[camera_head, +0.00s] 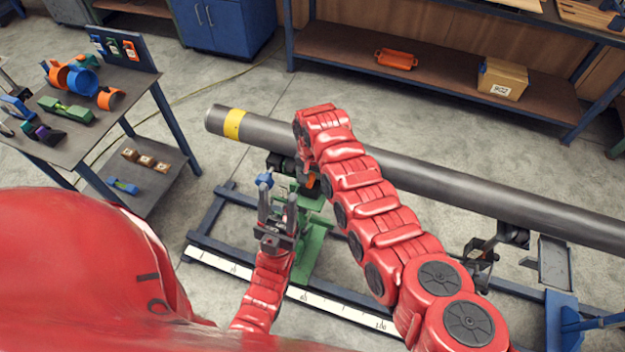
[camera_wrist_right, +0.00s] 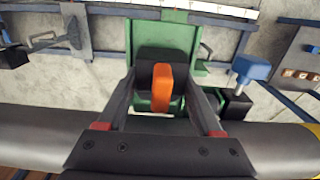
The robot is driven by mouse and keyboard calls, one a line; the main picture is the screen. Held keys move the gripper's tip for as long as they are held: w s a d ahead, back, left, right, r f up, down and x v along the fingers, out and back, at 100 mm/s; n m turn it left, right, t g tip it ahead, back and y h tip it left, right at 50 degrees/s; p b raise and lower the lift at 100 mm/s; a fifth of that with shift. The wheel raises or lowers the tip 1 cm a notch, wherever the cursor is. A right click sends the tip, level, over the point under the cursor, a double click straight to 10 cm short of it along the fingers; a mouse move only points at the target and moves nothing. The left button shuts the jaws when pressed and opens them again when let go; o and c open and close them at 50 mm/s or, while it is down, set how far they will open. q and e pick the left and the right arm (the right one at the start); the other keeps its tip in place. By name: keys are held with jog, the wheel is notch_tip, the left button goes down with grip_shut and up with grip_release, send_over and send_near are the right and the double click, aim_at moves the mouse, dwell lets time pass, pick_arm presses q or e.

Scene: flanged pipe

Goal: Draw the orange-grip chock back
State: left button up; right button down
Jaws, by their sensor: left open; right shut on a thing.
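The chock's orange grip (camera_wrist_right: 163,88) stands on a dark block over the green stand (camera_wrist_right: 200,45) in the right wrist view. My right gripper (camera_wrist_right: 163,78) is shut on the chock, with one finger on each side of the grip. In the head view only a bit of orange (camera_head: 312,183) shows under my right arm, which hides most of that gripper. The steel pipe (camera_head: 450,182) with its yellow band lies across the stand. My left gripper (camera_head: 278,198) is open and empty, in front of the stand near the blue knob (camera_head: 265,179).
A blue frame with a white scale (camera_head: 340,308) lies on the floor under the pipe. A second support (camera_head: 482,262) stands at the right. A table (camera_head: 130,85) with coloured parts is at the left. A shelf (camera_head: 340,45) with an orange item and a cardboard box stands behind.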

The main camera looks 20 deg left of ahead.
jog(key=shift+w+f, duration=0.1)
jog(key=shift+f, duration=0.05)
jog(key=shift+b, duration=0.4)
dwell(0.8)
grip_release()
dwell(0.4)
